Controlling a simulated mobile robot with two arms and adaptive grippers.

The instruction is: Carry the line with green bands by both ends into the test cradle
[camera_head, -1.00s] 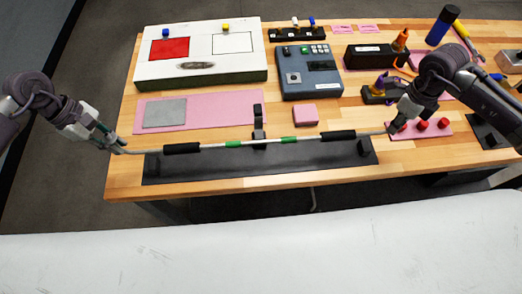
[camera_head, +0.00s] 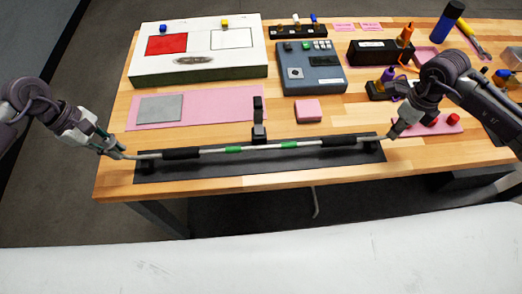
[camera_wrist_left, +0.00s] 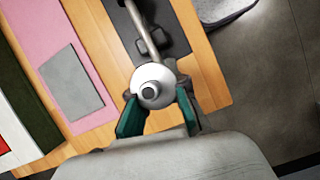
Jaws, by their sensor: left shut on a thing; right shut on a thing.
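The line with green bands (camera_head: 262,148) is a thin pale rod with two green bands and two black sleeves, spanning between my grippers above a long black base, the test cradle (camera_head: 260,170). My left gripper (camera_head: 124,155) is shut on the line's left end. In the left wrist view its green fingers (camera_wrist_left: 158,108) close around a round pale end fitting (camera_wrist_left: 152,88). My right gripper (camera_head: 391,135) is shut on the right end. The line lies over the cradle's end blocks; I cannot tell whether it is seated in them.
A black upright post (camera_head: 258,120) stands behind the line's middle. A pink mat with a grey plate (camera_head: 160,108), a white panel box (camera_head: 198,70), a blue-grey instrument (camera_head: 310,75) and a pink block (camera_head: 308,110) lie behind. Red knobs (camera_head: 453,119) sit near my right gripper.

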